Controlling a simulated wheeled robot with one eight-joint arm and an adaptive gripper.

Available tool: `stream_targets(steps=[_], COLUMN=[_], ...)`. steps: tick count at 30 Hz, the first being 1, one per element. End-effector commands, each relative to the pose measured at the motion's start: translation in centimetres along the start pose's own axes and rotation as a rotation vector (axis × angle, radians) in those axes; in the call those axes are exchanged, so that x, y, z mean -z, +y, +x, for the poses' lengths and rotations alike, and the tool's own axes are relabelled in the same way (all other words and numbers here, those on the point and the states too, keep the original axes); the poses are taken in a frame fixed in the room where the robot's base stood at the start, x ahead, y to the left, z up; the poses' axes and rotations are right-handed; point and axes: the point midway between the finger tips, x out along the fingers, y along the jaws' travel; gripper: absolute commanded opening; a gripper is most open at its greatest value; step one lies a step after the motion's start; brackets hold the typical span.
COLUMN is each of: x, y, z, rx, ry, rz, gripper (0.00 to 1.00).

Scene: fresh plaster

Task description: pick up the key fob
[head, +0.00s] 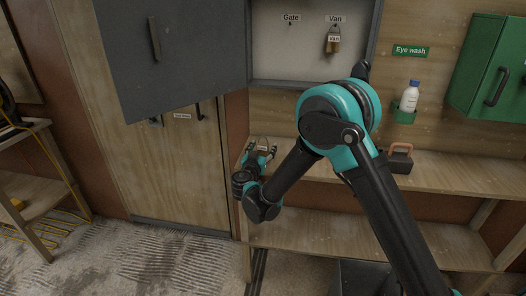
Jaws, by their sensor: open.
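A small brown key fob (333,46) with a white "Van" label hangs under the "Van" hook inside the open wall cabinet. My gripper (262,150) is low at the left end of the wooden bench, well below and left of that fob. Its jaws are open. A small greyish-brown item (263,142) shows at the fingertips; I cannot tell what it is or whether the fingers touch it. The "Gate" hook (290,23) holds nothing.
The grey cabinet door (185,60) stands open to the left. A bottle (410,97) sits in a green holder below the "Eye wash" sign. A green wall box (487,75) is at the right. A dark case with an orange handle (399,160) stands on the bench (460,172).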

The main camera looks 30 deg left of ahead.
Motion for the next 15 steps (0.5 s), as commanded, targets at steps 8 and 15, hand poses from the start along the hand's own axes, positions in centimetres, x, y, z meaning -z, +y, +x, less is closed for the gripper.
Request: stream_targets(steps=[8,15], x=[0.00,0.01], y=[0.00,0.00], z=[-0.05,-0.06], rx=[0.000,0.000], ry=[0.000,0.000], rz=[0.000,0.000], gripper=[0.41,0.12])
